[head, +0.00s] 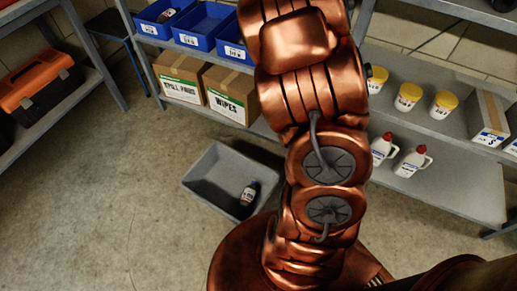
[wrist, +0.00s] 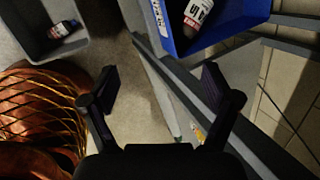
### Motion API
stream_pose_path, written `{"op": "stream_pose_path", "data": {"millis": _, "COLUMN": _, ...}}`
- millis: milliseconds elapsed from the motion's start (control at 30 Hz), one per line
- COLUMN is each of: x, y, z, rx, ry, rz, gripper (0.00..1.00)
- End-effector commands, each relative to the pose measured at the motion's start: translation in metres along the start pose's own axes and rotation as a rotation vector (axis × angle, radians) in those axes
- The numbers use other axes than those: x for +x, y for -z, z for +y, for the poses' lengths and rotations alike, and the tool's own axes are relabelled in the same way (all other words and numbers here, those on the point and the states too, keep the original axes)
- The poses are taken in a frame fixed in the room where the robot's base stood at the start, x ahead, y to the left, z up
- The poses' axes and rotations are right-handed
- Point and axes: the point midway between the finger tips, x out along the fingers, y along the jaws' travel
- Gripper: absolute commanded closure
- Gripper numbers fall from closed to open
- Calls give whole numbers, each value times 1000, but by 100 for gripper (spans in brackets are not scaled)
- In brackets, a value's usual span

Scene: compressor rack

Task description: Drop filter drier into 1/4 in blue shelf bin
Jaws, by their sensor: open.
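A dark filter drier with a white label (wrist: 198,14) lies inside a blue shelf bin (wrist: 232,26) at the top of the wrist view. A similar one (head: 167,15) lies in the leftmost blue bin (head: 149,29) in the head view. Another dark, labelled drier (wrist: 62,29) lies in a grey tote (wrist: 25,48); this drier (head: 249,193) and tote (head: 206,172) also show on the floor in the head view. The bin labels are too small to read surely. My gripper (wrist: 160,88) is open and empty, below the blue bin in the wrist view. My arm hides it in the head view.
Two empty-looking blue bins (head: 203,24) (head: 234,52) sit beside the leftmost one. Cardboard boxes (head: 178,78) stand on the shelf below. Yellow-lidded tubs (head: 408,97) and white bottles (head: 411,161) stand at right. The floor at left is clear.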

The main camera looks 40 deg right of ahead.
Motion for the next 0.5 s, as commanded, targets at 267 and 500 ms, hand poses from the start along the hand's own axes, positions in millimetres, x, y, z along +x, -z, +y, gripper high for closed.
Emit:
{"op": "stream_pose_path", "data": {"millis": 267, "x": -42, "y": 11, "z": 96, "rx": -551, "ry": -127, "rz": 5, "gripper": 12}}
{"op": "stream_pose_path", "data": {"millis": 500, "x": -75, "y": 32, "z": 178, "rx": -1050, "ry": -245, "rz": -45, "gripper": 12}}
